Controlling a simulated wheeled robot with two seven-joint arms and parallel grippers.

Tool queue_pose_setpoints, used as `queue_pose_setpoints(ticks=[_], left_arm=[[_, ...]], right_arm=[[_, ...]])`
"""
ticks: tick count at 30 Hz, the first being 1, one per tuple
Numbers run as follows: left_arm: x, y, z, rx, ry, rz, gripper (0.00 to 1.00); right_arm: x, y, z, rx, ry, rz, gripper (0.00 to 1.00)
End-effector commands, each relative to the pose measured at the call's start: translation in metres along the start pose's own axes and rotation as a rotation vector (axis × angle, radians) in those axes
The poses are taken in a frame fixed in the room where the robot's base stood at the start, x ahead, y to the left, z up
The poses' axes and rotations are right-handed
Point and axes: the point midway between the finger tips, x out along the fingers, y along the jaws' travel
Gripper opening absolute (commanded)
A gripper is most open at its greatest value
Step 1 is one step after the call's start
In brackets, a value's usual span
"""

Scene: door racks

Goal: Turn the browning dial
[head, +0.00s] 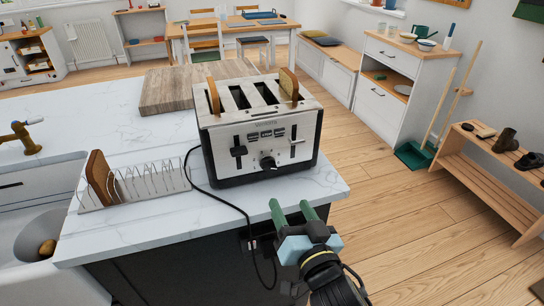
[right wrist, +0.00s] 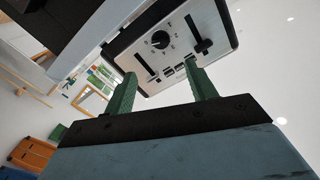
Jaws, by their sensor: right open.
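A silver and black toaster (head: 228,133) stands on the white marble counter, with bread slices in its two outer slots. Its black browning dial (head: 268,162) is low in the middle of the front panel, between two levers. The dial (right wrist: 160,40) also shows in the right wrist view, beyond the fingers. My right gripper (head: 291,208) is open and empty, below and in front of the toaster, by the counter's edge. Its green fingers (right wrist: 160,88) are spread and apart from the dial. My left gripper is not in view.
A wire rack (head: 140,185) with a bread slice stands left of the toaster, and a wooden board (head: 160,100) lies behind it. The toaster's black cord (head: 228,205) hangs over the counter's front edge near my right gripper. Open floor (head: 400,215) lies to the right.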

Motion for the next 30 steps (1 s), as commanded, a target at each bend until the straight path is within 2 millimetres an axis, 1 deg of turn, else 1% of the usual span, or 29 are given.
queue_pose_setpoints(ticks=[1, 5, 9, 15, 21, 25, 30], left_arm=[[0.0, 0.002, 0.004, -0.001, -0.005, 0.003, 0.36], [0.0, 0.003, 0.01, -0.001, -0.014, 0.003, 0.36], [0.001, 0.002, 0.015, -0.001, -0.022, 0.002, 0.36], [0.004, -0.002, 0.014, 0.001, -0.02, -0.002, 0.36], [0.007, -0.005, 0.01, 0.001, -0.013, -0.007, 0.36], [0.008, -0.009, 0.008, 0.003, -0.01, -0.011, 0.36], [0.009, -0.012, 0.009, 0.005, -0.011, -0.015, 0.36]], right_arm=[[0.003, -0.002, -0.003, 0.002, 0.005, -0.003, 0.56], [0.018, -0.001, -0.003, 0.002, 0.007, -0.003, 0.56], [0.044, -0.001, -0.003, 0.001, 0.007, -0.003, 0.56], [0.084, -0.001, -0.003, -0.001, 0.005, -0.002, 0.56], [0.115, -0.001, -0.002, 0.0, 0.004, -0.002, 0.56], [0.127, -0.001, -0.001, 0.001, 0.003, -0.002, 0.56], [0.132, -0.001, -0.002, 0.001, 0.003, -0.002, 0.56]])
